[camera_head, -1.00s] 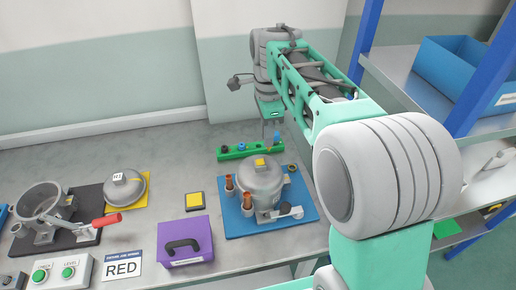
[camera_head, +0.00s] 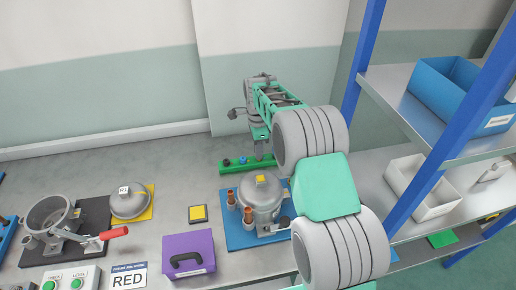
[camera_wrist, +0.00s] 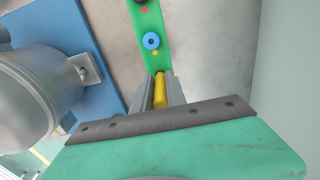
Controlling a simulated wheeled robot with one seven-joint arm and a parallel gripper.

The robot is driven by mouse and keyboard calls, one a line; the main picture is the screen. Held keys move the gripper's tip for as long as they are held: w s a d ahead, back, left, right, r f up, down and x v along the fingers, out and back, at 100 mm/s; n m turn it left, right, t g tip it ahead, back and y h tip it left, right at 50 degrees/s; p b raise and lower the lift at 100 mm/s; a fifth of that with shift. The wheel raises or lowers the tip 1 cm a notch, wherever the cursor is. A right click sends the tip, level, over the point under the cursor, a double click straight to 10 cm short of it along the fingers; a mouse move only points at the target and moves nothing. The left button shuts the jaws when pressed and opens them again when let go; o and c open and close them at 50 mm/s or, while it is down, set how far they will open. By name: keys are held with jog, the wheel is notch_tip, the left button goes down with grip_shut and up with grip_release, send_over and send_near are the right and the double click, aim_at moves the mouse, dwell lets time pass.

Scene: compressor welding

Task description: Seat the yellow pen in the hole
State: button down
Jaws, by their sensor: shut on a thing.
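The yellow pen (camera_wrist: 160,90) shows in the wrist view, between the two fingers of my gripper (camera_wrist: 161,88). My gripper is shut on it. In the head view my gripper (camera_head: 260,152) is at the right part of the green rack (camera_head: 232,168), and the pen is hidden there. The green rack also shows in the wrist view (camera_wrist: 147,22), running up from the fingertips. The pen's lower end and the hole under it are hidden, so I cannot tell whether the pen is in the hole.
A blue-ringed piece (camera_wrist: 152,41) sits in the rack close to the fingertips. A grey compressor (camera_head: 262,197) stands on a blue mat (camera_head: 236,238) in front of the rack. A purple box (camera_head: 188,254) is nearer. Blue-post shelving (camera_head: 362,60) stands at the right.

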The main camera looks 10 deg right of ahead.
jog(key=shift+f, duration=0.2)
jog(key=c, duration=1.4)
grip_release()
jog(key=shift+r, duration=0.1)
jog(key=shift+o, duration=0.2)
notch_tip(320, 180, up, 12)
jog(key=shift+r+b, duration=0.1)
jog(key=shift+b, duration=0.6)
jog(key=s+r+n+t, duration=0.1)
jog(key=s+n, duration=0.3)
jog(key=s, duration=0.2)
jog(key=s+r+n, duration=0.1)
jog(key=s+n, duration=0.3)
jog(key=s, duration=0.2)
jog(key=s+r+n+t, duration=0.1)
jog(key=s+n, duration=0.3)
jog(key=s, duration=0.3)
jog(key=shift+d+r+t, duration=0.15)
jog(key=shift+r+t, duration=0.15)
jog(key=shift+r, duration=0.1)
jog(key=s+f+n+t, duration=0.1)
jog(key=s+f+n, duration=0.4)
jog(key=s, duration=0.4)
jog(key=shift+s+f+n, duration=0.25)
jog(key=shift+s+n, duration=0.05)
jog(key=shift+n, duration=0.4)
